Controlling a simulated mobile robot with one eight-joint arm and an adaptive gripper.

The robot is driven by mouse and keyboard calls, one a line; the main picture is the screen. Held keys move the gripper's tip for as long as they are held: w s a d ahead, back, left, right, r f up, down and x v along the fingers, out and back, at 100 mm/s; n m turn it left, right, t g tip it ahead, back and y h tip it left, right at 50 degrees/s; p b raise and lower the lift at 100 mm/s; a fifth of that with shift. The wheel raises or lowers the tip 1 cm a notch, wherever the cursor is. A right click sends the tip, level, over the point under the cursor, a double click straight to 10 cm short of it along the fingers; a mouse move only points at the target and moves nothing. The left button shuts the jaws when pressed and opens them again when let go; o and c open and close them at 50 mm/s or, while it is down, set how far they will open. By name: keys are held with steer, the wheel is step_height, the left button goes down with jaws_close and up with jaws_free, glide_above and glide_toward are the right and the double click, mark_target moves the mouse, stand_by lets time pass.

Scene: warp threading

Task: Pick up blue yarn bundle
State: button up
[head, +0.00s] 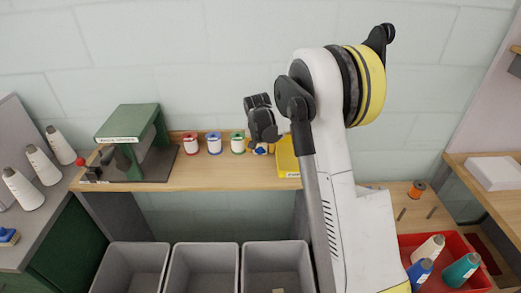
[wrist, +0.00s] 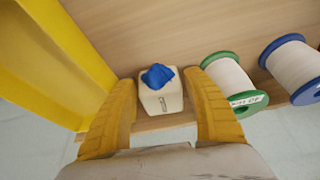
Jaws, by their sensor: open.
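The blue yarn bundle (wrist: 157,76) sits on top of a small white labelled block (wrist: 160,98) on the wooden shelf in the wrist view. My gripper (wrist: 162,84) is open, with one yellow finger on each side of the block and bundle. A gap shows beside the bundle on both sides. In the head view, my gripper (head: 262,135) is over the shelf and hides most of the bundle. Only a little blue shows below it.
A yellow bin (wrist: 60,50) stands close on the left in the wrist view. A green-rimmed spool (wrist: 228,80) and a blue-rimmed spool (wrist: 292,66) stand on the right. In the head view, grey bins (head: 205,265) stand below the shelf and a green machine (head: 130,145) sits at left.

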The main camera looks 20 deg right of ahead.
steer(key=shift+r, duration=0.1)
steer(key=shift+c, duration=0.5)
steer(key=c, duration=0.7)
steer(key=shift+r, duration=0.3)
step_height(320, 180, up, 4)
steer(key=shift+f+p, duration=0.1)
steer(key=shift+p, duration=1.05)
steer(key=s+d+r+p, duration=0.3)
steer(key=s+d+r, duration=0.3)
steer(key=s, duration=0.3)
steer(key=shift+d+r, duration=0.3)
steer(key=shift+d, duration=0.45)
